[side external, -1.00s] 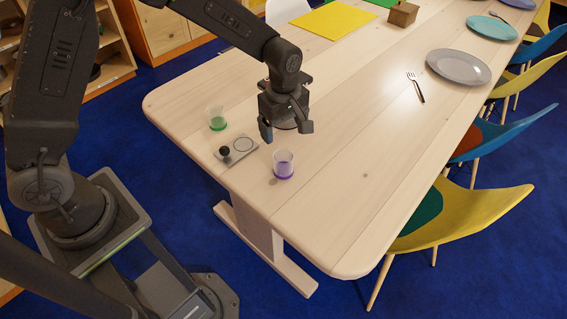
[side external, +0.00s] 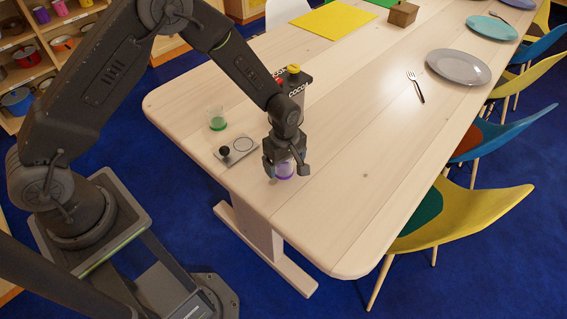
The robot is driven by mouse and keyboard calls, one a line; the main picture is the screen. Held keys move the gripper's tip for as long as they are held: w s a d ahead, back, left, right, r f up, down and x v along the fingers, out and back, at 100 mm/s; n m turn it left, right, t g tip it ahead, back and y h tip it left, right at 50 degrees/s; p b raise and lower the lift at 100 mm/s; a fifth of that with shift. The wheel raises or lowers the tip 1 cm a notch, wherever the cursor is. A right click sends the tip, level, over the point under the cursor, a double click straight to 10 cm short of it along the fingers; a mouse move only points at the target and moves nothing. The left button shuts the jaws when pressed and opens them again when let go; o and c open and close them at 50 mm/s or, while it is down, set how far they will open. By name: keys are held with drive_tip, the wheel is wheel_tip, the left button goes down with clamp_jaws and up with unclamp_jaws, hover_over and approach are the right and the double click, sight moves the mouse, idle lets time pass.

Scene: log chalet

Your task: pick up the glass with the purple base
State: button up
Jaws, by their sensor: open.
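The glass with the purple base (side external: 285,171) stands upright on the wooden table, close to its near left end. My gripper (side external: 286,172) is over this glass, pointing down, with a finger on either side of it. The jaws are open around the glass. The glass's upper part is hidden by my gripper, and its purple base shows between the fingers. I cannot tell whether a finger touches it.
A glass with a green base (side external: 217,120) stands to the left. A small plate with a black knob (side external: 236,150) lies between. A fork (side external: 416,87), a grey plate (side external: 458,67) and a yellow mat (side external: 334,20) are farther off. The table's right near part is clear.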

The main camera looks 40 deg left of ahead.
drive_tip(key=shift+f, duration=0.25)
drive_tip(key=shift+c, duration=0.4)
drive_tip(key=c, duration=1)
drive_tip(key=shift+o, duration=0.2)
drive_tip(key=shift+r, duration=0.15)
